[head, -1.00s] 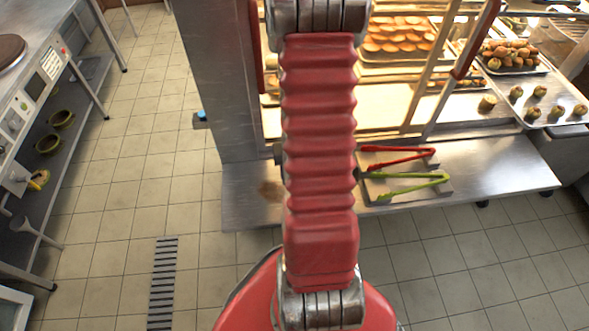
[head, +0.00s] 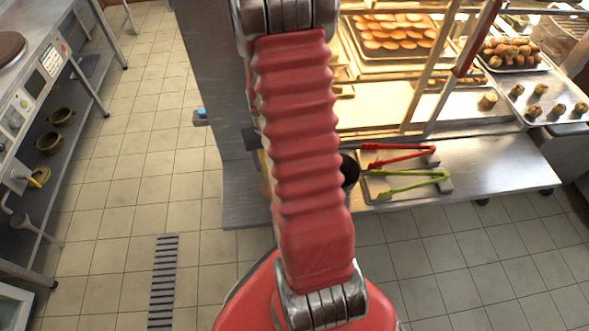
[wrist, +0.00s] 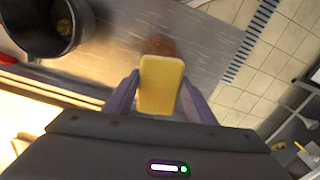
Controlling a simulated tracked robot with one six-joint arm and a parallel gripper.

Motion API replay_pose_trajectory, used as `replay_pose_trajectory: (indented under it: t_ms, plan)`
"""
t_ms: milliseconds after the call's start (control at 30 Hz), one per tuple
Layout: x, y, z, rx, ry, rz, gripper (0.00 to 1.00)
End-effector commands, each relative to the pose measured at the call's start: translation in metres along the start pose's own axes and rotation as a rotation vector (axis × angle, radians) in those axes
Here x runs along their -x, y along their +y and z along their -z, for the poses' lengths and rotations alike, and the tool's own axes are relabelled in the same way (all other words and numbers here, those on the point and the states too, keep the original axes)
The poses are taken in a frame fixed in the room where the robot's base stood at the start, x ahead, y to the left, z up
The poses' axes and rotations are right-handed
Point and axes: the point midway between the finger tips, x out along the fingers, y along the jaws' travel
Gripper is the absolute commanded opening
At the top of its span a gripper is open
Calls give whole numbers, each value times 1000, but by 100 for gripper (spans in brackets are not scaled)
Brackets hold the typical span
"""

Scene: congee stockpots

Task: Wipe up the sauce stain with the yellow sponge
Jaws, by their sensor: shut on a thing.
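The yellow sponge (wrist: 161,84) is between the two fingers of my gripper (wrist: 160,97) in the wrist view, and the gripper is shut on it. The brown sauce stain (wrist: 158,46) lies on the grey metal shelf just beyond the sponge's far end, which overlaps its near edge in the picture. I cannot tell whether the sponge touches the shelf. In the head view, my arm hides the stain and most of the gripper. A thin yellow sliver of the sponge (head: 264,163) shows at the arm's left edge.
A dark round container (wrist: 45,24) stands on the shelf, and also shows right of my arm in the head view (head: 349,171). Red tongs (head: 398,155) and green tongs (head: 410,182) lie on a tray to the right. The shelf's left front (head: 243,200) is bare.

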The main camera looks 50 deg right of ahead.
Motion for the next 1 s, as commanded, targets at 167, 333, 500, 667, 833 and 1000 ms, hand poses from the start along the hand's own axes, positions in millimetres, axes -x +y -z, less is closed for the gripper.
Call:
replay_pose_trajectory:
  t_ms: [167, 333, 500, 667, 833, 1000]
  plan:
    - [23, -57, 25, 115, 3, 0, 22]
    - [45, -112, 40, 216, 4, 1, 22]
    - [70, -170, 46, 318, 3, 1, 22]
    - [95, -227, 43, 413, 4, 1, 22]
    - [121, -283, 32, 509, 4, 2, 22]
    - [137, -317, 22, 566, 2, 1, 22]
